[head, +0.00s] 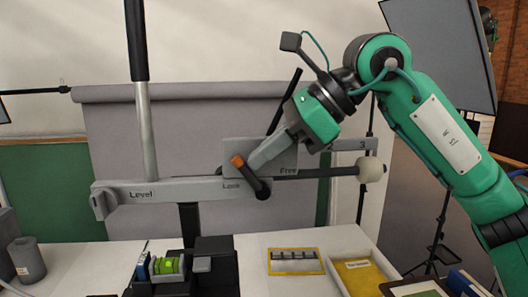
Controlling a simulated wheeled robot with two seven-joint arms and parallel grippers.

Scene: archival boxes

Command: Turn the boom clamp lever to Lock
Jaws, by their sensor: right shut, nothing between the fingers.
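The boom clamp lever (247,173) is a short black arm with an orange tip. It slants up and left from its round pivot on the grey boom. The word Lock is on the boom at lower left of the lever, and Free is to its right. The lever's tip points up-left, above the Lock label. My right gripper (254,164) comes down from the upper right. Its fingers are shut and empty, right beside the lever; I cannot tell whether they touch it. My left gripper is not in view.
The horizontal boom (150,193) carries a Level label and a pale round knob (371,170). A pole (143,100) rises at left.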

